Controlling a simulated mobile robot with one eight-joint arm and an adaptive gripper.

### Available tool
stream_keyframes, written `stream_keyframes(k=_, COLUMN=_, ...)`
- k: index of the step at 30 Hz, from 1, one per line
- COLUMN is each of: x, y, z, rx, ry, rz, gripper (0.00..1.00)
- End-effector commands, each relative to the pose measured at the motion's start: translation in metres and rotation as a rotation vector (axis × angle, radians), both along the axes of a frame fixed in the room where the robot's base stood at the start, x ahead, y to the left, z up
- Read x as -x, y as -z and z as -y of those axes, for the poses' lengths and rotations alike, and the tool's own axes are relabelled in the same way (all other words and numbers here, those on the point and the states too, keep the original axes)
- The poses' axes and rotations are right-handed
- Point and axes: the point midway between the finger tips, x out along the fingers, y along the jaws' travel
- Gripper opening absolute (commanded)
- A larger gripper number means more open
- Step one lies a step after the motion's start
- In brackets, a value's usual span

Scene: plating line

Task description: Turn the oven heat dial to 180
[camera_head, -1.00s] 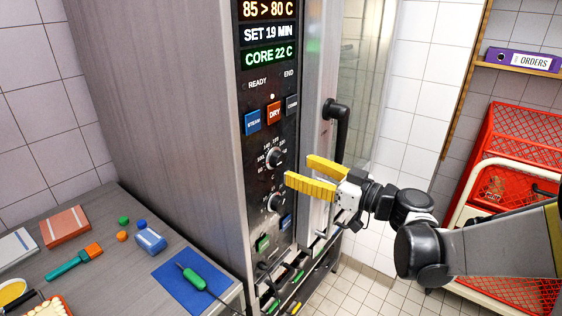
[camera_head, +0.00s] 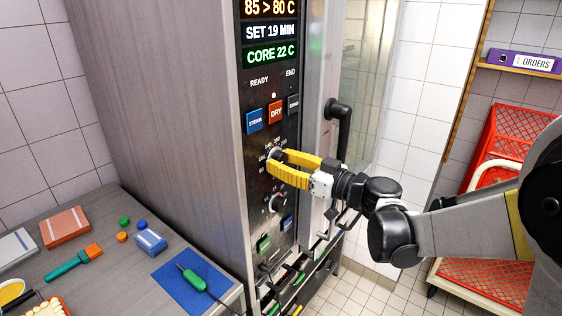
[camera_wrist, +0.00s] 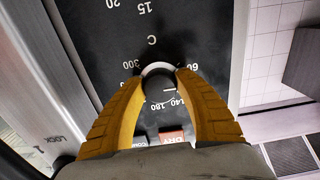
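The oven heat dial (camera_head: 275,155) is the upper of two round dials on the oven's dark front panel. Numbers and a "C" ring it. My gripper (camera_head: 279,158) reaches it from the right, with one yellow finger on each side. In the wrist view the panel is upside down, and the dark knob (camera_wrist: 159,88) with its pale rim sits between my fingertips (camera_wrist: 160,84). The fingers look closed on the knob. They hide part of the scale; 300, 60, 140 and 180 show around it. I cannot read the dial's setting.
The lower dial (camera_head: 276,203) is just below. Blue steam (camera_head: 253,120) and orange DRY (camera_head: 275,112) buttons sit above. A black door handle (camera_head: 338,116) stands out to the right. The bench (camera_head: 112,215) at left holds small tools. Red crates (camera_head: 515,145) stand at right.

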Motion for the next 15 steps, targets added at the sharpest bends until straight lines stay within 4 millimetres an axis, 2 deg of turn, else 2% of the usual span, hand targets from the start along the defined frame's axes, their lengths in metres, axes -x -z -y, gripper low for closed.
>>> stream_keyframes(k=8, x=0.0, y=0.0001, z=0.0, rx=-0.009, ry=0.0, rz=-0.011, gripper=0.07)
stream_keyframes(k=15, x=0.0002, y=0.0002, z=-0.0003, rx=-0.068, ry=0.0, rz=-0.088, gripper=0.07)
